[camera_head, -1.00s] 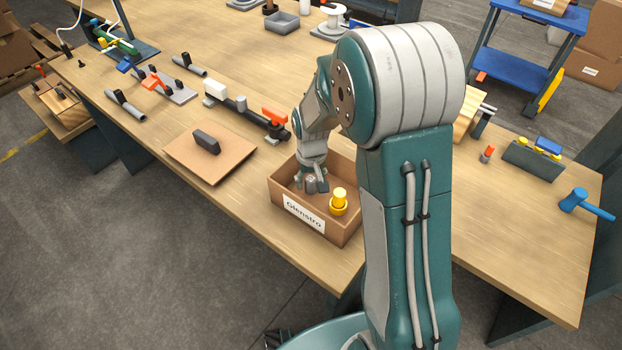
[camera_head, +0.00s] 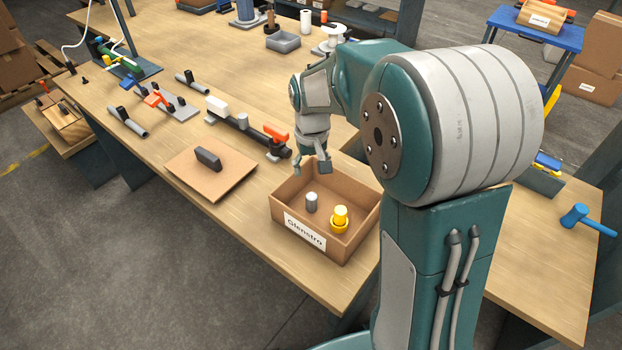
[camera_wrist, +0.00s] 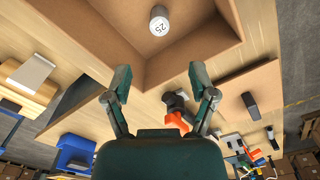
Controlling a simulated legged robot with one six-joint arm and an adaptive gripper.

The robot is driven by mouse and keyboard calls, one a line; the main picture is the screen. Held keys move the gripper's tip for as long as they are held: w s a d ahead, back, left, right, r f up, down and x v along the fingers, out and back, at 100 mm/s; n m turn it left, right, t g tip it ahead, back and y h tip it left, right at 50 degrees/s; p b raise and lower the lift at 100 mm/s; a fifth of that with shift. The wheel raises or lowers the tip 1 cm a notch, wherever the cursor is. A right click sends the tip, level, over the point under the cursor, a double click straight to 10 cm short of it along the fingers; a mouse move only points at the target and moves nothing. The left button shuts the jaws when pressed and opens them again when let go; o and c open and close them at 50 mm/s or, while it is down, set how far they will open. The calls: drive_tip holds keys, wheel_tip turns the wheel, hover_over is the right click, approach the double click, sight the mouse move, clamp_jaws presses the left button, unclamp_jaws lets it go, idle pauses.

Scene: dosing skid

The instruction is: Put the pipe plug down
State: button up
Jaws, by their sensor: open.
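A grey cylindrical pipe plug (camera_head: 311,202) stands upright on the floor of an open cardboard box (camera_head: 330,254) with a "Glenstro" label. Its top, marked "25", shows in the wrist view (camera_wrist: 159,20). A yellow flanged plug (camera_head: 340,219) stands to its right in the same box. My gripper (camera_head: 312,171) is above the back part of the box, clear of both pieces. In the wrist view my gripper (camera_wrist: 160,80) has its fingers spread with nothing between them.
A brown board (camera_head: 212,190) with a dark block (camera_head: 208,159) lies left of the box. A pipe with an orange-handled valve (camera_head: 276,137) lies behind it. The tabletop between is mostly clear.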

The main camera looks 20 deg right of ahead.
drive_tip(key=s+r+t, duration=0.2)
drive_tip(key=s+r, duration=0.4)
drive_tip(key=s, duration=0.4)
drive_tip(key=s+r+t, duration=0.3)
drive_tip(key=s+r, duration=0.3)
drive_tip(key=s, duration=0.5)
drive_tip(key=shift+s+t, duration=0.2)
drive_tip(key=shift+t, duration=0.1)
